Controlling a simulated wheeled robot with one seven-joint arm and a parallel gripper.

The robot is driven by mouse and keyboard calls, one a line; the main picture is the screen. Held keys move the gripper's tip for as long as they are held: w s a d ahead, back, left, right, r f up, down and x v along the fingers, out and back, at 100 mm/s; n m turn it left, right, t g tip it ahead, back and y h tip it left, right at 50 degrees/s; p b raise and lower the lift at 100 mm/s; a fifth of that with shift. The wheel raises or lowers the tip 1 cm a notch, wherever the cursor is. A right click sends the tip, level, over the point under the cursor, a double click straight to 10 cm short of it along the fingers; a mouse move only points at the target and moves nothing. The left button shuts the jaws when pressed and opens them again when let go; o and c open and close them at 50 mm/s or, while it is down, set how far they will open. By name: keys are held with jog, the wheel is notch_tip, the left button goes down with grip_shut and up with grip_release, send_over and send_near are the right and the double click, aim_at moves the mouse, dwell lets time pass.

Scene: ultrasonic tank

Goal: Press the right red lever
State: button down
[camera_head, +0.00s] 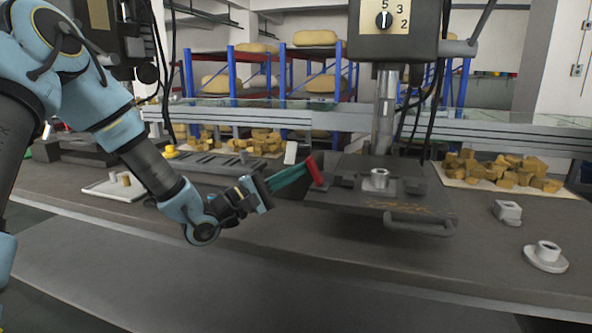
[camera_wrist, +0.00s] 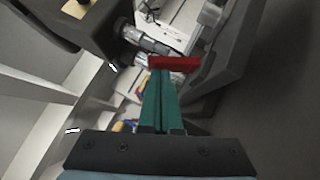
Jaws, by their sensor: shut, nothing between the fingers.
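One red lever (camera_head: 316,171) shows as a short, tilted red bar at the left edge of the drill press table, just in front of my fingertips. It also shows in the wrist view (camera_wrist: 175,63), lying crosswise at the end of my fingers. My gripper (camera_head: 303,171) has teal fingers that are shut together, with nothing between them. In the wrist view the fingertips (camera_wrist: 160,74) reach up to the red lever. They look to be at or against it, but I cannot tell contact for certain. I see no second red lever.
The drill press (camera_head: 398,30) stands right of my gripper, over its dark table (camera_head: 425,208), with a metal ring part (camera_head: 379,180) on it. Two metal parts (camera_head: 545,257) (camera_head: 507,211) lie at the right. Wooden blocks (camera_head: 505,172) sit behind. The front bench surface (camera_head: 330,235) is clear.

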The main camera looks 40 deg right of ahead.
aim_at(309, 161)
jog(key=shift+r+m+p, duration=0.2)
jog(key=shift+m+p, duration=0.1)
jog(key=shift+p, duration=0.1)
jog(key=m+y+p, duration=0.1)
jog(key=p, duration=0.2)
jog(key=s+d+r+m+y+p, duration=0.1)
jog(key=m+y+p, duration=0.1)
jog(key=p, duration=0.1)
jog(key=s+r+m+y+p, duration=0.1)
jog(key=m+y+p, duration=0.1)
jog(key=p, duration=0.1)
jog(key=shift+d+p, duration=0.15)
jog(key=shift+p, duration=0.25)
